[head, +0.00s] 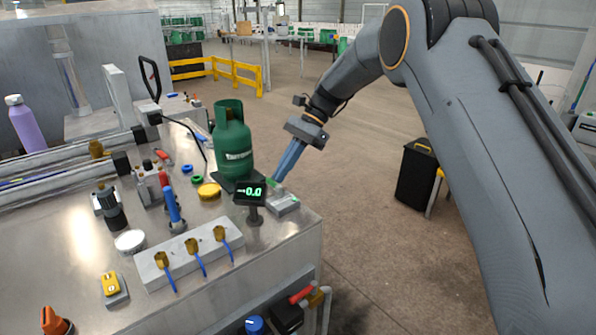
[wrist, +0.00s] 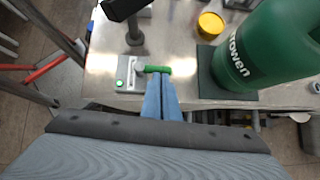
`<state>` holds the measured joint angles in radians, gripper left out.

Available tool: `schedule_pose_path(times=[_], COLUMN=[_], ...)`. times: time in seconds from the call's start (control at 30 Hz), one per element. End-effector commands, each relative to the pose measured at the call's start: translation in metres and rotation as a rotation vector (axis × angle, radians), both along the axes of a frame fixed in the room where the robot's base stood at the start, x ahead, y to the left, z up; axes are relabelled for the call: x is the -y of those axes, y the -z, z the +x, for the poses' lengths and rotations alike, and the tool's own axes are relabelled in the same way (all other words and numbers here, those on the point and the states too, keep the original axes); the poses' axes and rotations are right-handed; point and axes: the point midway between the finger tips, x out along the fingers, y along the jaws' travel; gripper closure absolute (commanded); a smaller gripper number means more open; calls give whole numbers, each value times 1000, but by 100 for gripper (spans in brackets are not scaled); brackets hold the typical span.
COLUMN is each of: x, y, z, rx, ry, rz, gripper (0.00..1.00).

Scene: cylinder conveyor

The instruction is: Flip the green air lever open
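The green air lever (wrist: 157,69) is a short bar on a small grey valve box (wrist: 130,73) at the table edge. In the head view the lever (head: 272,183) shows small and partly hidden, above the box (head: 285,204). My gripper (wrist: 160,80) has blue fingers that lie close together, with only a thin line between them. Their tips are right at the lever, which runs across just beyond them. I see nothing held between them; whether they touch the lever I cannot tell. In the head view the gripper (head: 277,178) reaches down from the upper right.
A green gas cylinder (head: 232,143) stands on a dark scale plate beside my fingers. A display reading 0.0 (head: 250,192) stands on a post close to the lever. A yellow round part (head: 209,191) lies nearby. The floor right of the table is open, with a black bin (head: 416,178).

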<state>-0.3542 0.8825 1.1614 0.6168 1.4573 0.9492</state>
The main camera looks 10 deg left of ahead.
Motion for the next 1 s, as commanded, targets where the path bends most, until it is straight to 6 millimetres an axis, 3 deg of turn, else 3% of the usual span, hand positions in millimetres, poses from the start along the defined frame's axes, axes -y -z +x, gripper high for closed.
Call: schedule_pose_path(times=[0.67, 0.83, 1.0], x=[-7, 0, 20], y=[0, -3, -8], z=[-3, 4, 21], rx=[1, 1, 2], ry=[-5, -4, -5], rz=[1, 1, 1], gripper=[100, 100, 100])
